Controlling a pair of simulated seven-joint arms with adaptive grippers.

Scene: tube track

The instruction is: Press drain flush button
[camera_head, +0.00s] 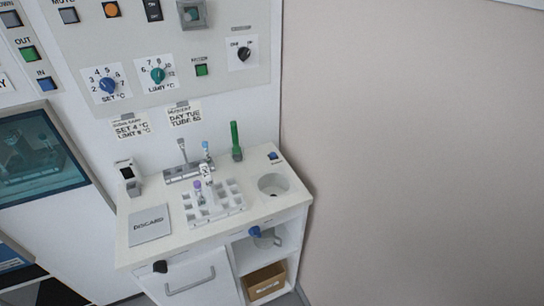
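A small blue button (273,156) sits on a dark base on the counter's back right, with a tiny label beside it that is too small to read. Just in front of it is a round drain basin (273,186) sunk into the white counter (165,252). Neither of my grippers shows in the head view, so nothing is seen touching the button.
A white tube rack (222,213) with a few capped tubes stands left of the basin. A green tube (236,140) stands upright behind. A DISCARD plate (149,225) lies at left. Control panels cover the back wall.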

